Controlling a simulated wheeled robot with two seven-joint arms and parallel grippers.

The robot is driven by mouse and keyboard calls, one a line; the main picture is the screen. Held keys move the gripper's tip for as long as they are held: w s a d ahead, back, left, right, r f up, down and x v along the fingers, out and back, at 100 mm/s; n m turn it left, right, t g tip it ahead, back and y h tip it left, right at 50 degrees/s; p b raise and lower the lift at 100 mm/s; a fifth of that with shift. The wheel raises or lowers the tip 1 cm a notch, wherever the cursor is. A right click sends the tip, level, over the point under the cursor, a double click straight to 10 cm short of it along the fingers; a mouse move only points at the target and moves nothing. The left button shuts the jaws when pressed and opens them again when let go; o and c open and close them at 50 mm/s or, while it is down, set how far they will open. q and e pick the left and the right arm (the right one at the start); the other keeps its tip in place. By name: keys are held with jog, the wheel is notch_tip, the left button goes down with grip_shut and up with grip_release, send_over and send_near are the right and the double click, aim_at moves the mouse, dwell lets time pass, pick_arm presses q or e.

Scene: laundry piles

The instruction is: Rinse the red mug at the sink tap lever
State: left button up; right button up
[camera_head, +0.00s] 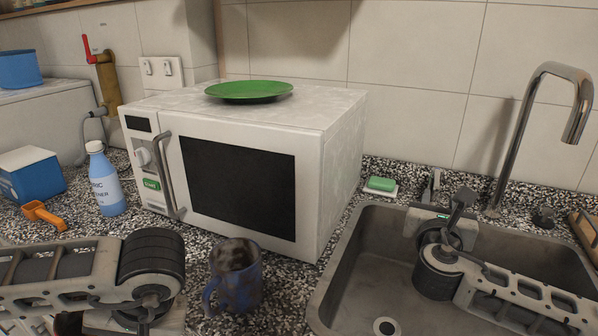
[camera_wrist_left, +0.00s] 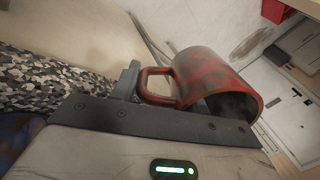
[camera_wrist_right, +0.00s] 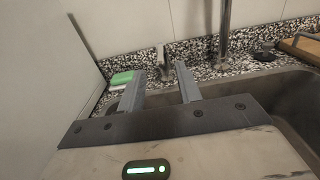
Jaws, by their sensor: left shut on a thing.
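The red mug (camera_wrist_left: 215,82), with dark stains, shows only in the left wrist view. My left gripper (camera_wrist_left: 135,82) is shut on its handle; the mug is tipped on its side, its mouth toward the lower right. In the head view this gripper and mug are hidden or out of frame. The tall metal tap spout (camera_head: 522,130) stands behind the sink (camera_head: 345,262). My right gripper (camera_wrist_right: 160,86) is open and empty over the sink's back edge. A small upright part, seemingly the tap lever (camera_wrist_right: 165,60), shows beyond and between its fingers. No water shows.
A blue mug (camera_head: 238,278) stands on the counter left of the sink. A microwave (camera_head: 335,165) with a green plate (camera_head: 249,90) on top stands behind it. A green sponge (camera_head: 381,184) lies by the sink. A blue bottle (camera_head: 107,185) and an orange scoop (camera_head: 43,215) are at left.

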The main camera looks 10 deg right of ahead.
jog(key=f, duration=0.2)
jog(key=b, duration=0.1)
send_near(437, 172)
jog(key=x, duration=0.6)
jog(key=shift+w+d+f, duration=0.15)
grip_shut()
